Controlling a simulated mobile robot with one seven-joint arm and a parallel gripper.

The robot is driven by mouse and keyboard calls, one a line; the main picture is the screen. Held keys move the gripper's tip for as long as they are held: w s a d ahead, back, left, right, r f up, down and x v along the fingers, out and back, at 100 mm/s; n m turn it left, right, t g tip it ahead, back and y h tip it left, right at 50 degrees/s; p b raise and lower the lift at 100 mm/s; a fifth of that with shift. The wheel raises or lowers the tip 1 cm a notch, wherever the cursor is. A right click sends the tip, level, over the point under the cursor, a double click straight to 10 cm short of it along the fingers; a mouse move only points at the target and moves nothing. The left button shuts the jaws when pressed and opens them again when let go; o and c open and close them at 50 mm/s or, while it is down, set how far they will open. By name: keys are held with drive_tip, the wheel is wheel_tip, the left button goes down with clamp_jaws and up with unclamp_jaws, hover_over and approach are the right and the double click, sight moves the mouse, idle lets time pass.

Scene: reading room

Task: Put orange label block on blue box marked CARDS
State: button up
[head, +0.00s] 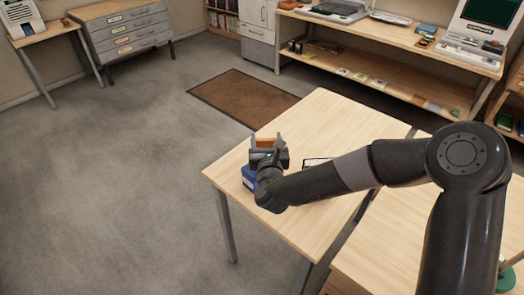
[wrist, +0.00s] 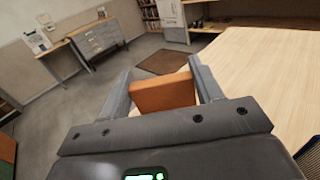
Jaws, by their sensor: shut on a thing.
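My gripper (head: 267,146) is shut on the orange label block (head: 265,142) above the near-left corner of the light wood table. In the wrist view the orange block (wrist: 163,95) sits between the two grey fingers of my gripper (wrist: 163,88). In the head view the blue box (head: 248,178) is on the table below my gripper and is largely covered by it. Its CARDS marking cannot be read here. I cannot tell whether the block touches the box. The blue box does not show in the wrist view.
The wood table top (head: 325,120) is mostly clear to the right and behind. A dark-framed item (head: 317,161) lies partly hidden behind my arm. A brown mat (head: 243,97) lies on the floor. A shelf bench (head: 400,40) with several devices stands at the back.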

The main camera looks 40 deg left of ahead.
drive_tip(key=shift+s+a+f, duration=0.25)
drive_tip(key=shift+a+f, duration=0.15)
drive_tip(key=shift+a, duration=0.25)
drive_tip(key=shift+f, duration=2.05)
drive_tip(key=o, duration=1)
drive_tip(key=shift+f, duration=0.15)
drive_tip(key=shift+c, duration=0.2)
drive_tip(key=shift+r, duration=0.2)
drive_tip(key=v, duration=1.2)
drive_tip(key=shift+w, duration=0.1)
